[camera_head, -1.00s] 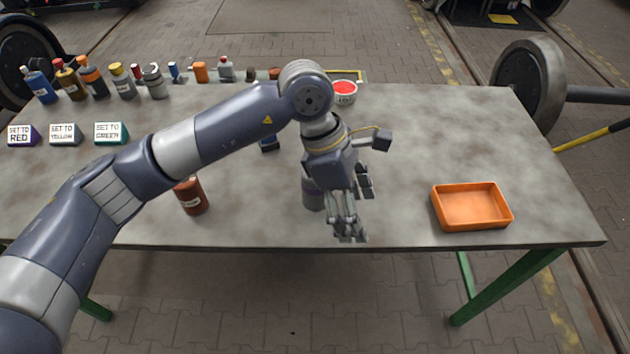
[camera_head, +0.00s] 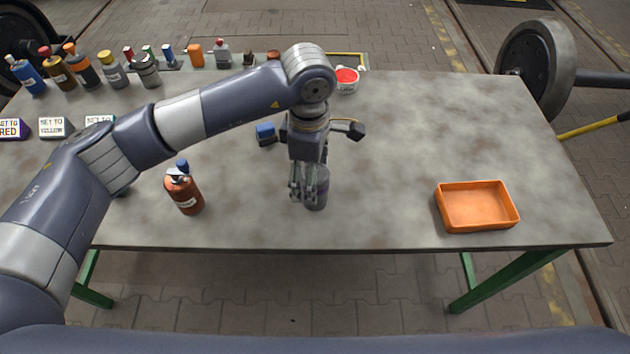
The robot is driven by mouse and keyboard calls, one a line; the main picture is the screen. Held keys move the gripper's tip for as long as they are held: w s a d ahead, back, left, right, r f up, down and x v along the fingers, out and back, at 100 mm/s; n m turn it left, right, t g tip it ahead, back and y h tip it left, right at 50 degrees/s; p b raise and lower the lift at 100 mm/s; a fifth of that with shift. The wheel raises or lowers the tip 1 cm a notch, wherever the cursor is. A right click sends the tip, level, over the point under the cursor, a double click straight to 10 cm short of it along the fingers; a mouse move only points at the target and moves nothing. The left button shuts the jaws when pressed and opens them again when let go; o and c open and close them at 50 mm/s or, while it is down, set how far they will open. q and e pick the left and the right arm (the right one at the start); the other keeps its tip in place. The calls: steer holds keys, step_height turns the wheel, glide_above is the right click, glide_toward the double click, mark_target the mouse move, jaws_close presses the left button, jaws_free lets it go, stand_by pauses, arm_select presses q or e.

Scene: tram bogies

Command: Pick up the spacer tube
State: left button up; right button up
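A dark grey cylinder (camera_head: 320,196) stands upright near the front middle of the table; it may be the spacer tube, but the view does not settle this. My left gripper (camera_head: 304,190) comes down from above with its fingers at the cylinder's left and near side, hiding part of it. I cannot tell whether the fingers touch it or are closed on it. No other clear tube shows on the table. My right gripper is not in view.
An orange-brown bottle (camera_head: 185,193) stands to the left, with a blue block (camera_head: 266,133) behind it. An orange tray (camera_head: 478,226) sits at the right. The table's middle right is clear.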

arm_select(q)
steer(key=shift+f, duration=0.4)
steer(key=shift+w+d+f, duration=0.1)
steer(key=shift+w+f, duration=0.05)
steer(key=shift+f, duration=0.1)
steer(key=f+p, duration=0.1)
steer(key=f, duration=0.1)
steer(key=d+f+p, duration=0.1)
steer(key=f, duration=0.1)
steer(key=shift+f, duration=0.2)
steer(key=shift+a+f, duration=0.1)
steer(key=shift+f, duration=0.15)
steer(key=c, duration=1.2)
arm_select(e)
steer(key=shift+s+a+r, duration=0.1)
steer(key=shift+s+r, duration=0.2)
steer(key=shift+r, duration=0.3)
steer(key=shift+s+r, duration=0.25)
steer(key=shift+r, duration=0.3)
